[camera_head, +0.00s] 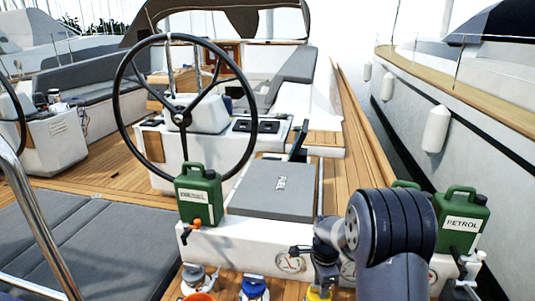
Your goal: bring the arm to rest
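My arm rises at the lower right of the head view, with its large dark joint in front of the white locker. Its slimmer end reaches left, and what looks like my gripper (301,250), small and dark, shows in front of the locker's face. It is too small to tell whether its fingers are open or shut. I see nothing clearly held in it.
A green can (198,197) stands left of a grey cushion (272,190). A green petrol can (461,222) stands close right of my arm, another can partly hidden behind it. Orange, blue and yellow fittings sit low in front. A steering wheel (123,92) stands behind.

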